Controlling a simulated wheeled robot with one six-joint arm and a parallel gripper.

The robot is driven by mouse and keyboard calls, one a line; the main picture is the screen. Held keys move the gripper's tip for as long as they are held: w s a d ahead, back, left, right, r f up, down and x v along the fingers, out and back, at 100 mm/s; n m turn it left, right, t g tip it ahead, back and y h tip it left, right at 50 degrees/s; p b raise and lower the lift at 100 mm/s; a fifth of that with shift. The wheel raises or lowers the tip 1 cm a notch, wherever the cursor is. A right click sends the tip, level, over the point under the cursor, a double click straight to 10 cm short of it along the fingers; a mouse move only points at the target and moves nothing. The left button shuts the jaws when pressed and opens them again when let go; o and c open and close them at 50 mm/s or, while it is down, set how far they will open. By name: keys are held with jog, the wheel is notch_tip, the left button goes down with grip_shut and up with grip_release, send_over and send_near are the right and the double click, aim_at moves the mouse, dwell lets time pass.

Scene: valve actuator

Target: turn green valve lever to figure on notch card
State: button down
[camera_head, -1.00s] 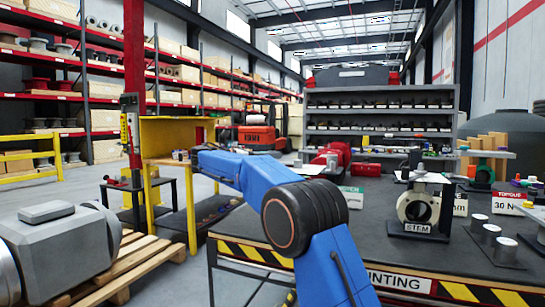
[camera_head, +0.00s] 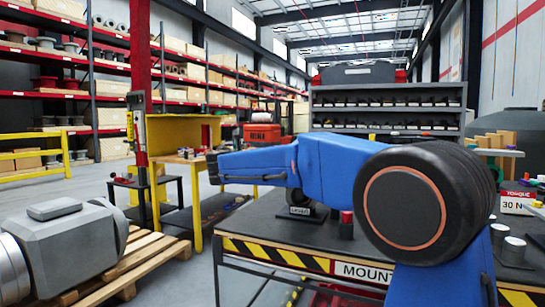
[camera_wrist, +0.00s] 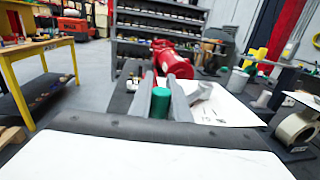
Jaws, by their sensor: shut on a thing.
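In the wrist view, my gripper (camera_wrist: 161,86) has its two grey fingers on either side of a green cylinder (camera_wrist: 160,103), shut on it. I cannot tell whether this is the grip of the green valve lever; no lever arm or valve shows under it. A white sheet (camera_wrist: 222,108) lies just right of the fingers; I cannot read any notch figure on it. In the head view, my blue arm hides the middle of the bench, and the gripper cannot be made out there.
In the head view, the dark bench (camera_head: 252,222) has a striped front edge. A small labelled stand (camera_head: 299,211) and a red-topped cylinder (camera_head: 346,224) are on it. Metal cylinders (camera_head: 511,250) stand at right. A red machine (camera_wrist: 172,62) lies beyond my fingers in the wrist view.

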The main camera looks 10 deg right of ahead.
jog(key=shift+s, duration=0.4)
jog(key=shift+a, duration=0.1)
jog(key=c, duration=1.7)
grip_release()
jog(key=shift+s+a, duration=0.1)
jog(key=shift+o, duration=0.2)
jog(key=v, duration=1.7)
jog(key=shift+a, duration=0.25)
jog(key=shift+s, duration=0.1)
